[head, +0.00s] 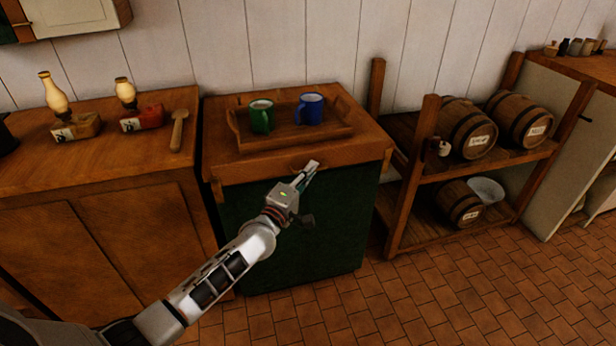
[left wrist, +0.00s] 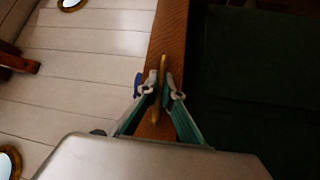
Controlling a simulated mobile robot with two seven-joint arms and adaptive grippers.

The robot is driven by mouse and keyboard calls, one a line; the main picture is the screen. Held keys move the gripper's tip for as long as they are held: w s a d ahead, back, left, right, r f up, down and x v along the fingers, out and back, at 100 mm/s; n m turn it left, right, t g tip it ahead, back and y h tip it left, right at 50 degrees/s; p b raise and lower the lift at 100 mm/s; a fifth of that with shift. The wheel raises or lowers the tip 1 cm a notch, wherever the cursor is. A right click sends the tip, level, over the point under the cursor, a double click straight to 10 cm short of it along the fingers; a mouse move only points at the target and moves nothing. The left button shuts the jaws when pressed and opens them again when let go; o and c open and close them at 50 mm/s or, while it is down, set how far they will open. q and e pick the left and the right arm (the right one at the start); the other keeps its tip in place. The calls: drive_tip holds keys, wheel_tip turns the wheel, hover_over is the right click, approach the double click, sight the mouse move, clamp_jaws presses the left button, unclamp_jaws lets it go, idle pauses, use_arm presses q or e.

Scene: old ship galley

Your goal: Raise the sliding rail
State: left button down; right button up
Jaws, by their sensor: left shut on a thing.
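A wooden rail (head: 240,174) runs along the front top edge of the green-fronted cabinet, and its brown strip (left wrist: 173,28) also shows in the left wrist view. A thin yellow-brown grip piece (left wrist: 162,68) stands out from this strip. My left gripper (head: 311,170) is at the middle of the rail. In the left wrist view its two fingers (left wrist: 162,90) are shut on the grip piece, one on each side. In the head view the fingers hide much of the grip. My right gripper is in neither view.
Behind the rail, a wooden tray (head: 245,147) holds a green mug (head: 262,118) and a blue mug (head: 309,109). Oil lamps (head: 60,105) and a wooden mallet-like tool (head: 179,130) are on the left counter. A barrel rack (head: 400,205) stands at right. The tiled floor (head: 400,300) in front is clear.

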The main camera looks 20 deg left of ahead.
sight(319, 151)
use_arm(q)
wheel_tip(319, 151, up, 3)
drive_tip(key=shift+p, duration=0.5)
drive_tip(key=shift+f, duration=0.15)
drive_tip(key=c, duration=2.2)
unclamp_jaws()
drive_tip(key=shift+f, duration=0.15)
drive_tip(key=shift+s+f, duration=0.15)
drive_tip(key=shift+s, duration=0.25)
drive_tip(key=v, duration=1.1)
drive_tip(key=shift+s, duration=0.1)
